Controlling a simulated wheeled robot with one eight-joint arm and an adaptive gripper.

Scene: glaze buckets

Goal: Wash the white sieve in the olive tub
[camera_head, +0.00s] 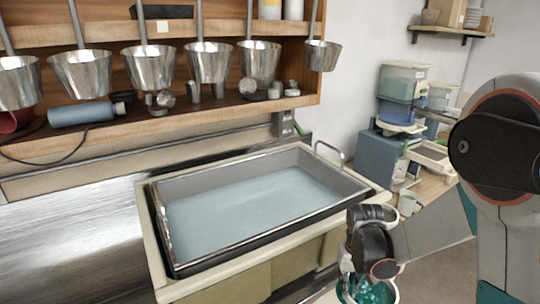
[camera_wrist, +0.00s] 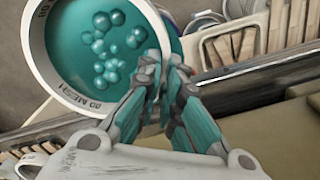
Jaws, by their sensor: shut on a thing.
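The white sieve (camera_wrist: 38,62), marked 80 MESH, has a white ring with teal glaze and several teal blobs inside. My gripper (camera_wrist: 164,65) is shut on the near right part of its rim. In the head view my gripper (camera_head: 362,266) hangs at the bottom, right of the tub's front corner. The sieve (camera_head: 326,298) shows only partly below it, cut off by the frame edge. The olive tub (camera_head: 222,278) has a pale olive rim around a grey metal basin of bluish water. The sieve is outside the tub. An olive surface (camera_wrist: 262,130) shows at lower right in the wrist view.
A metal handle (camera_head: 330,153) stands up at the tub's far right corner. Several metal buckets (camera_head: 148,68) hang from the wooden shelf above and behind. A steel counter (camera_head: 65,235) lies left of the tub. Stacked bins (camera_head: 402,82) stand at the back right.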

